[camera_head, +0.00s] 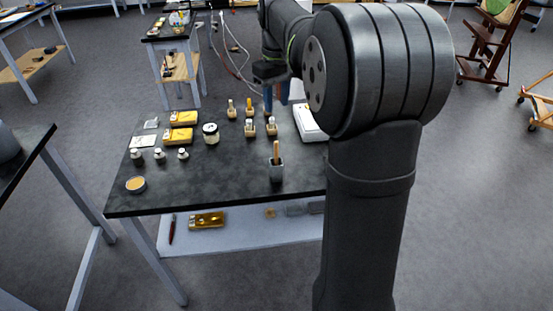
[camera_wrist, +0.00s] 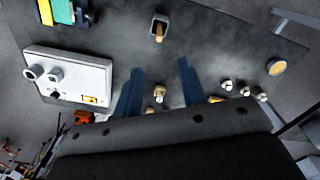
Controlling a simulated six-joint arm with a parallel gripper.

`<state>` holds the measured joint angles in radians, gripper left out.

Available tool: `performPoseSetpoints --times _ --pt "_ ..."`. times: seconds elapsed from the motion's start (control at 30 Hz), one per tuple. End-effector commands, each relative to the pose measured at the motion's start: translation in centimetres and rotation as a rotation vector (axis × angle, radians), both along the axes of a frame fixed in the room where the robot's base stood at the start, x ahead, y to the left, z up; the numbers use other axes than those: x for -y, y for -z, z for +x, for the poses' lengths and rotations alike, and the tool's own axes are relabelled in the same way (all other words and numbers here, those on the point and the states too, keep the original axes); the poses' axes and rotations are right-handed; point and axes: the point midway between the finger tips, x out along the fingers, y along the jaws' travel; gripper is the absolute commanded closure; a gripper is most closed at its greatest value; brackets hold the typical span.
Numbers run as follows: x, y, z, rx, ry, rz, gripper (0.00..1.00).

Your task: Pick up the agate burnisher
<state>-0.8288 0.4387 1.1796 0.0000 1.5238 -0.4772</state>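I cannot tell for sure which thing is the agate burnisher. A tool with a tan wooden handle (camera_head: 276,150) stands upright in a grey square cup (camera_head: 277,173) near the table's front edge; its lower end is hidden. The cup (camera_wrist: 160,27) also shows at the top of the wrist view. Several small wooden blocks with upright pieces (camera_head: 250,129) stand farther back. My gripper (camera_wrist: 160,66) has its blue fingers spread, with nothing held between them. One small block with a pale top (camera_wrist: 159,93) shows between the fingers, below them. In the head view my arm partly hides the gripper.
A white device with knobs (camera_wrist: 70,75) stands beside the blocks. A jar (camera_head: 211,133), yellow packs (camera_head: 178,136), small white-capped bottles (camera_head: 160,154) and a tan dish (camera_head: 135,185) are on the left. A dark red stick (camera_head: 172,229) lies on the lower shelf. The table's front middle is bare.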

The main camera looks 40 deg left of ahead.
Motion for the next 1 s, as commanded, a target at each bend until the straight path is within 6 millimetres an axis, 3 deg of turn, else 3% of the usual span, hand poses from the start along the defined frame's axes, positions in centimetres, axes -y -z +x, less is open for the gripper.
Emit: performPoseSetpoints --times 0.17,0.7,1.0 --pt "0.1 0.6 -0.1 -0.001 -0.072 -0.001 0.63" --pt "0.1 11.1 0.0 -0.002 -0.069 -0.002 0.63" --pt "-0.2 13.6 0.2 -0.002 -0.069 -0.002 0.63"
